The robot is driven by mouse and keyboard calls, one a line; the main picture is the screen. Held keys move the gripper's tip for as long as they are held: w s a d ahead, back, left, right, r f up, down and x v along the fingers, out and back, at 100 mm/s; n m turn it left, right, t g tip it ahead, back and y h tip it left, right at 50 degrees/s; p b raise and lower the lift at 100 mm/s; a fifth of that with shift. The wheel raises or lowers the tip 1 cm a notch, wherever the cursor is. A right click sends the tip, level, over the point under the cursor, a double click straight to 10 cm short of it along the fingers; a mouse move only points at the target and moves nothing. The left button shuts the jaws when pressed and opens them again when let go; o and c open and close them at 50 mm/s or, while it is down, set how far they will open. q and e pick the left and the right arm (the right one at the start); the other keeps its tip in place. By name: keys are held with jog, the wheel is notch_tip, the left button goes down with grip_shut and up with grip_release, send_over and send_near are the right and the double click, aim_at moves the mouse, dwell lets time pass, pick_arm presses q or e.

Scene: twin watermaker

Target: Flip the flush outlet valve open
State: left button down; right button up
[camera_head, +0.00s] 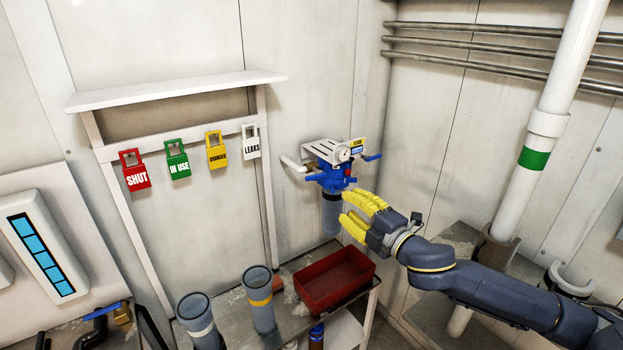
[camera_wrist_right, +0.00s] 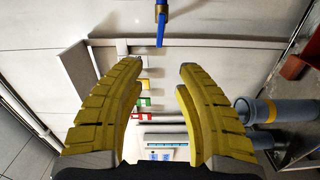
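A blue filter unit (camera_head: 333,178) with a white top, a small gauge and a clear housing below is mounted on the wall. A blue lever (camera_head: 372,157) sticks out at its right. In the right wrist view, a blue lever handle (camera_wrist_right: 161,30) hangs from a brass fitting (camera_wrist_right: 160,8) at the top, beyond and above the fingertips. I cannot tell for certain which valve it belongs to. My right gripper (camera_head: 348,208), with yellow fingers, is just right of and below the unit. In the right wrist view the right gripper (camera_wrist_right: 159,66) is open and empty. My left gripper is not in view.
A red tray (camera_head: 333,283) and grey cylinders (camera_head: 259,300) stand on the bench below. Tags hang under a white shelf (camera_head: 178,90) at left. Another blue-handled brass valve (camera_head: 122,314) is at the lower left. A white pipe (camera_head: 548,124) stands at right.

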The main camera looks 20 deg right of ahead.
aim_at(312, 179)
jog(key=x, duration=1.6)
jog(key=shift+w+a, duration=0.1)
jog(key=shift+w, duration=0.25)
grip_shut()
